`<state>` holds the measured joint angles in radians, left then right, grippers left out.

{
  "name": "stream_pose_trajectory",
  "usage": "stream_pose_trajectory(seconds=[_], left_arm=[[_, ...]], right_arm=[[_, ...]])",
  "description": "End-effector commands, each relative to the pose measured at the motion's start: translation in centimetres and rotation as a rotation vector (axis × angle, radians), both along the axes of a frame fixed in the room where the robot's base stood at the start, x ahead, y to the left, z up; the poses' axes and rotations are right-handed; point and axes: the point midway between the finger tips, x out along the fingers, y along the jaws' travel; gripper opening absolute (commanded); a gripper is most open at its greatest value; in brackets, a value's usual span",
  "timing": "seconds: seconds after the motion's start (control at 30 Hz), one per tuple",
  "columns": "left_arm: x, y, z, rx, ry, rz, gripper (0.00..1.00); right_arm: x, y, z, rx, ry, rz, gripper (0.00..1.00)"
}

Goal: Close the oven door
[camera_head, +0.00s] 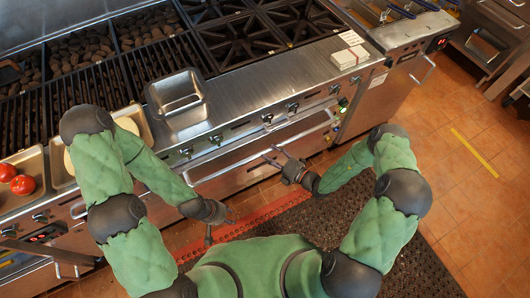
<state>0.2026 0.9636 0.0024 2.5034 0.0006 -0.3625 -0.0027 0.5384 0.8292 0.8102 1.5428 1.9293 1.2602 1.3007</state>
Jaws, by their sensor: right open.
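The oven door (236,172) is the steel front panel below the range's knobs, with a long bar handle (228,160) along its top. From above I cannot tell how far the door stands from shut. My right gripper (274,156) is open and empty, its fingers over the middle of the door near the handle. I cannot tell whether they touch it. My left gripper (222,229) hangs lower, in front of the door's left part and apart from it. Its fingers look spread, with nothing between them.
Above the door are a knob row (268,117), a steel pan (178,102), grill grates and burners (240,40). Trays with tomatoes (22,185) are at left. A perforated floor mat (310,228) lies below.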

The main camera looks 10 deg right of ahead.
Motion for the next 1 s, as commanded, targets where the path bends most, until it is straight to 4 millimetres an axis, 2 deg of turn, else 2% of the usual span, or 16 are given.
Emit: stream_pose_trajectory(seconds=[0.23, 0.63, 0.67, 0.83, 0.87, 1.0], left_arm=[[0.0, 0.0, -0.9, 0.0, 0.0, 0.0, 0.4], [0.0, 0.0, -0.9, 0.0, 0.0, 0.0, 0.4], [0.0, 0.0, -0.9, 0.0, 0.0, 0.0, 0.4], [0.0, 0.0, -0.9, 0.0, 0.0, 0.0, 0.4], [0.0, 0.0, -0.9, 0.0, 0.0, 0.0, 0.4], [0.0, 0.0, -0.9, 0.0, 0.0, 0.0, 0.4]], right_arm=[[2.1, 2.0, -0.4, -0.001, 0.0, 0.001, 0.56], [2.6, 2.4, -0.3, -0.001, 0.001, -0.001, 0.56], [2.6, 2.4, -0.3, -0.001, 0.001, -0.001, 0.51], [2.6, 2.4, -0.4, -0.001, 0.001, 0.0, 0.03], [2.6, 2.4, -0.4, -0.001, 0.001, 0.0, 0.0], [2.7, 2.4, -0.3, -0.003, 0.002, 0.0, 0.0]])
